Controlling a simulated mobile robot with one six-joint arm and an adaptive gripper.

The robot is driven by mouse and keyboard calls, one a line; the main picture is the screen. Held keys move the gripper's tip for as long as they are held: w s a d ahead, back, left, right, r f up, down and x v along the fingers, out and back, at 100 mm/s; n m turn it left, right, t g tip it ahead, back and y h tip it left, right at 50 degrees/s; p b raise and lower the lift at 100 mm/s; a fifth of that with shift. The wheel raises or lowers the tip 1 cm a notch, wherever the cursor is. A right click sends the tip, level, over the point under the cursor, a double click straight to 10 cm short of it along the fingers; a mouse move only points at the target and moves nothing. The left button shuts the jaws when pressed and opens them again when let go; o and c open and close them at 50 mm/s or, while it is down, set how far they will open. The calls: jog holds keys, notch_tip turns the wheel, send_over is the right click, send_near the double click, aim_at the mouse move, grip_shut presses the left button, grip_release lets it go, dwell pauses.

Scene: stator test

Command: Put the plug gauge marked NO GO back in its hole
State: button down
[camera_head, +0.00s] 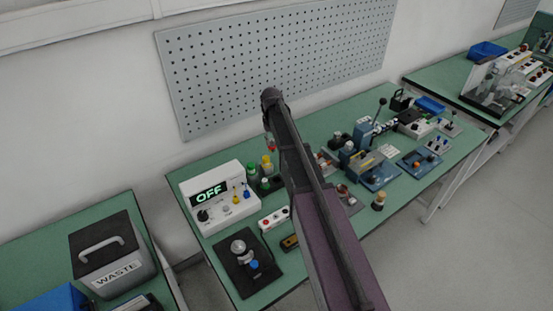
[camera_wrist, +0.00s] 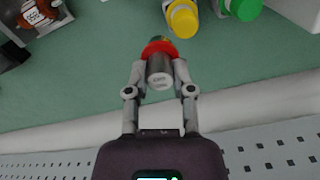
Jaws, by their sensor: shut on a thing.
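In the wrist view, my gripper (camera_wrist: 160,72) is shut on a plug gauge (camera_wrist: 160,74), a silver cylinder with a red band. Its end faces the camera and carries small lettering that I cannot read with certainty. Its far end, beyond the red band, is mostly hidden. The gauge is held above the green bench. In the head view, a small red part of the gauge (camera_head: 271,148) shows left of my arm, and my arm hides most of the gripper. I cannot make out the gauge's hole in either view.
A perforated board (camera_head: 230,75) is on the wall behind. Fixtures crowd the bench right of my arm.

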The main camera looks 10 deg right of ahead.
jog(key=shift+s, duration=0.1)
jog(key=s+f+n+b, duration=0.1)
jog(key=s+f+b, duration=0.1)
jog(key=s, duration=0.6)
jog(key=shift+s+f, duration=0.15)
jog(key=shift+s, duration=0.2)
jog(key=shift+f+b, duration=0.1)
jog(key=shift+b, duration=0.2)
jog(key=shift+f+b, duration=1.9)
jog(key=shift+s+f+b, duration=0.1)
jog(key=shift+f+b, duration=1.5)
dwell(1.4)
jog(key=shift+c, duration=2)
grip_release()
jog(key=shift+r, duration=0.1)
